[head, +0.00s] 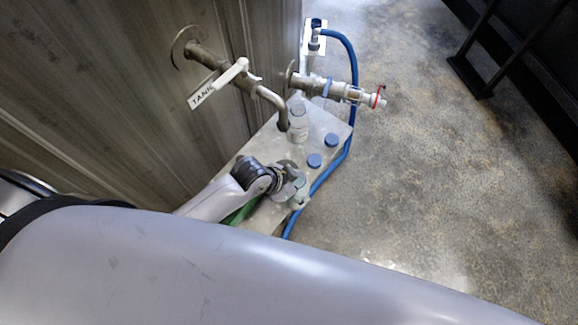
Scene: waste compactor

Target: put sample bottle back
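A pale metal shelf (340,128) juts from the tank wall below a bent spout (283,112). A clear bottle (298,125) stands upright on it, under or beside the spout. Two round blue caps or blue-topped items (332,140) (314,160) sit in the shelf to its right. My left gripper (295,185) is low over the near part of the shelf. A small pale greenish item (299,198), perhaps a bottle, is at its fingertips; I cannot tell whether it is gripped. My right gripper is not in view.
A valve with a TANK label (204,92) and a second valve (345,92) stick out above the shelf. A blue hose (354,70) runs down along the shelf's right side. My large arm link blocks the foreground. The floor at right is clear up to a dark railing (485,60).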

